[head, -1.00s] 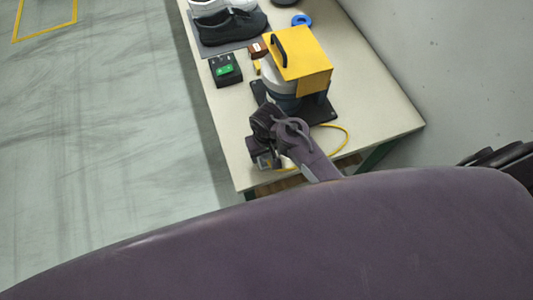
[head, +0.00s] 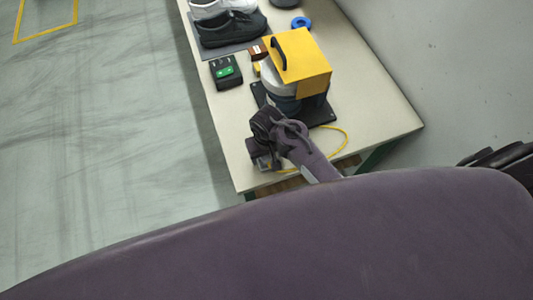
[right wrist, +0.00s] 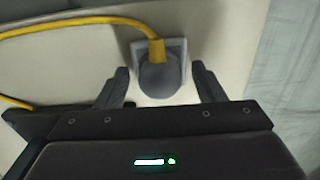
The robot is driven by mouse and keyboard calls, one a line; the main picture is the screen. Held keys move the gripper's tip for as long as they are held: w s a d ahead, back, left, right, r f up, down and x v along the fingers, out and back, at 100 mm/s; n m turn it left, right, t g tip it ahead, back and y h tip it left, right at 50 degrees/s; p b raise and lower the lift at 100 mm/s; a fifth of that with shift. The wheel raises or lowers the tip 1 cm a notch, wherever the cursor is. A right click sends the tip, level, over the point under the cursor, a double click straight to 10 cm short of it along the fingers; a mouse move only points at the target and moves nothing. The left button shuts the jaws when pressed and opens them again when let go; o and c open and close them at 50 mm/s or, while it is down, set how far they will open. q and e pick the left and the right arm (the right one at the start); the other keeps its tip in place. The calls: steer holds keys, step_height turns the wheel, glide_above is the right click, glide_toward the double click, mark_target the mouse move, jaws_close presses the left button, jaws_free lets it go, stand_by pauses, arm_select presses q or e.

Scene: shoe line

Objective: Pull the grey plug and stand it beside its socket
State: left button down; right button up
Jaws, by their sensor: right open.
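The grey plug (right wrist: 158,76) sits at its light grey socket (right wrist: 174,48) in the right wrist view, with a yellow cable coming out of it. My right gripper (right wrist: 160,70) is open, with one finger on each side of the plug and a visible gap at both sides. In the head view my right gripper (head: 264,163) is low over the near left corner of the table and hides most of the plug and socket. My left gripper is not in view.
The table (head: 382,108) also holds a yellow machine with a black handle (head: 305,65), a green-buttoned box (head: 226,72), dark shoe (head: 232,30), white shoe (head: 222,7) and blue ring (head: 301,23). The yellow cable (head: 345,140) loops right of my arm.

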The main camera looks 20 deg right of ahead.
stand_by(0.9)
steer(key=c, duration=1.3)
steer(key=shift+r, duration=3)
